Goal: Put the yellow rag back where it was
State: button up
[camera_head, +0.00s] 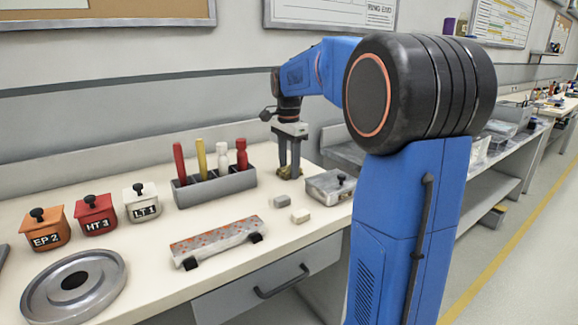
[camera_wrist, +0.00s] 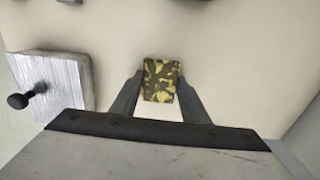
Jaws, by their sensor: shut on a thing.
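The yellow rag (camera_wrist: 162,80) is a small folded block with a dark and yellow blotchy pattern. In the wrist view it sits between the two fingers of my gripper (camera_wrist: 162,90), which is shut on it. In the head view my gripper (camera_head: 289,165) points straight down over the back of the bench, with the rag (camera_head: 288,174) small at its fingertips. I cannot tell whether the rag touches the bench top.
A silver lidded box (camera_head: 328,187) stands just right of the gripper. A grey holder (camera_head: 215,188) with several upright tools is to the left. Two small blocks (camera_head: 300,216) and a speckled bar (camera_head: 217,240) lie in front. Lidded boxes (camera_head: 96,215) and a metal disc (camera_head: 74,286) are farther left.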

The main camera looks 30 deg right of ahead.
aim_at(289, 169)
jog(key=shift+f, duration=0.3)
jog(key=shift+s+f, duration=0.15)
jog(key=shift+f, duration=0.15)
jog(key=o, duration=1)
notch_tip(289, 169, up, 14)
jog(key=shift+f, duration=0.25)
